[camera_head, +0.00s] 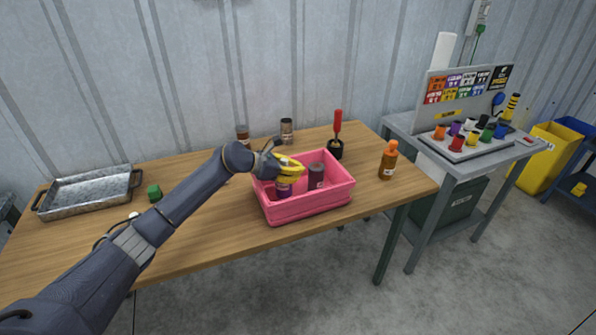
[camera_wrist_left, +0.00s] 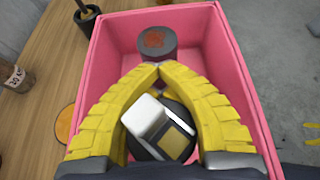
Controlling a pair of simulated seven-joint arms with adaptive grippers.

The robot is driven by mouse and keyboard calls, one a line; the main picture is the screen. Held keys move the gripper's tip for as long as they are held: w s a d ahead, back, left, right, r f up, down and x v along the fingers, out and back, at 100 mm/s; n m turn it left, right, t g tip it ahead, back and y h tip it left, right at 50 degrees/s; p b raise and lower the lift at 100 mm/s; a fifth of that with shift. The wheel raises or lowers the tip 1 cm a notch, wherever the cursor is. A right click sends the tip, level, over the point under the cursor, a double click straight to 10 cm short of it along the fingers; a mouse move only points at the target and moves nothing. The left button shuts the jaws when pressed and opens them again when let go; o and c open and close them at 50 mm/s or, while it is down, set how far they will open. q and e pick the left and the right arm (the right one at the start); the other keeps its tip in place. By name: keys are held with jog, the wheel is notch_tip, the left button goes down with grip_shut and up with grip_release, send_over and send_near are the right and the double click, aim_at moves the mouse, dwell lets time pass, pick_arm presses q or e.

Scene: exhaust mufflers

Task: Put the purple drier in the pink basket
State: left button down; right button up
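The pink basket (camera_head: 310,204) stands on the wooden table, and its rim also shows in the wrist view (camera_wrist_left: 98,100). The purple drier (camera_head: 284,188) is a dark canister with a purple band, upright inside the basket's left part. In the wrist view its top (camera_wrist_left: 160,130) shows a white block and a gold-coloured face. My left gripper (camera_head: 289,167) reaches over the basket's left side. Its yellow fingers (camera_wrist_left: 159,70) curve around the drier's top, tips together. Whether the drier touches the basket floor is hidden. My right gripper is out of view.
A dark canister (camera_head: 316,176) with a reddish top stands in the basket beside the drier. Around it are a red-handled brush in a pot (camera_head: 336,148), an orange bottle (camera_head: 388,161) and jars (camera_head: 287,132). A metal tray (camera_head: 88,192) and a green block (camera_head: 154,192) lie left.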

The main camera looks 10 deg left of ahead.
pick_arm(q)
jog(key=shift+f, duration=0.45)
jog(key=c, duration=2.1)
grip_release()
jog(key=shift+c, duration=0.2)
jog(key=o, duration=0.5)
jog(key=shift+o, duration=0.2)
jog(key=shift+r, duration=0.1)
jog(key=v, duration=1.2)
jog(key=shift+r, duration=0.55)
